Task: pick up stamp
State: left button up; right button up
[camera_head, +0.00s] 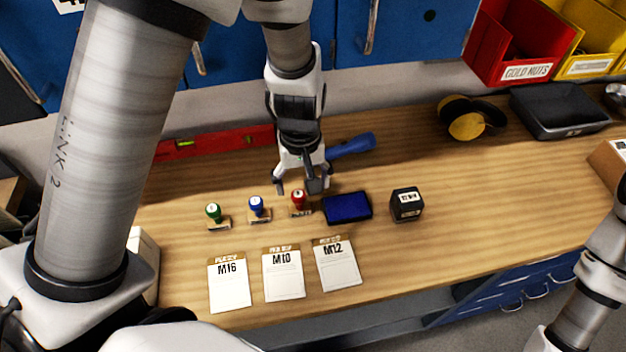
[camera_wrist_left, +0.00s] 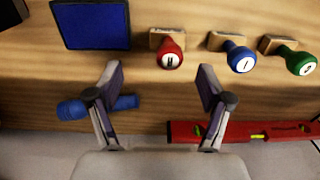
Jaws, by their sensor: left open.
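Three stamps with wooden bases stand in a row on the workbench: a green one (camera_head: 214,212), a blue one (camera_head: 257,204) and a red one (camera_head: 298,198). My left gripper (camera_head: 298,186) is open and empty, pointing down just behind the red stamp. In the left wrist view, the red stamp (camera_wrist_left: 170,55) stands upright ahead of the gap between my open fingers (camera_wrist_left: 160,76), not between them. The blue stamp (camera_wrist_left: 240,58) and green stamp (camera_wrist_left: 299,61) stand to its right there. My right gripper is not in view; only part of that arm shows at right.
A blue ink pad (camera_head: 348,208) and a black labelled block (camera_head: 406,204) stand right of the stamps. Cards M16 (camera_head: 230,287), M10 (camera_head: 283,280) and M12 (camera_head: 338,268) lie in front. Behind are a red level (camera_head: 215,142) and a blue-handled tool (camera_head: 352,146).

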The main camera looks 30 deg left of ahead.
aim_at(296, 197)
pick_arm(q)
jog(key=s+f, duration=0.2)
jog(key=f, duration=0.1)
jog(key=shift+a+f+p, duration=0.15)
jog(key=shift+a+p, duration=0.05)
jog(key=shift+p, duration=0.15)
jog(key=f, duration=0.1)
jog(key=w+f, duration=0.1)
jog(key=f, duration=0.1)
jog(key=shift+w+f, duration=0.1)
jog(key=shift+w, duration=0.05)
jog(key=shift+s, duration=0.2)
jog(key=shift+c, duration=1.4)
jog(key=shift+s+r, duration=0.15)
jog(key=shift+r, duration=0.05)
jog(key=c, duration=1)
jog(key=shift+o, duration=0.2)
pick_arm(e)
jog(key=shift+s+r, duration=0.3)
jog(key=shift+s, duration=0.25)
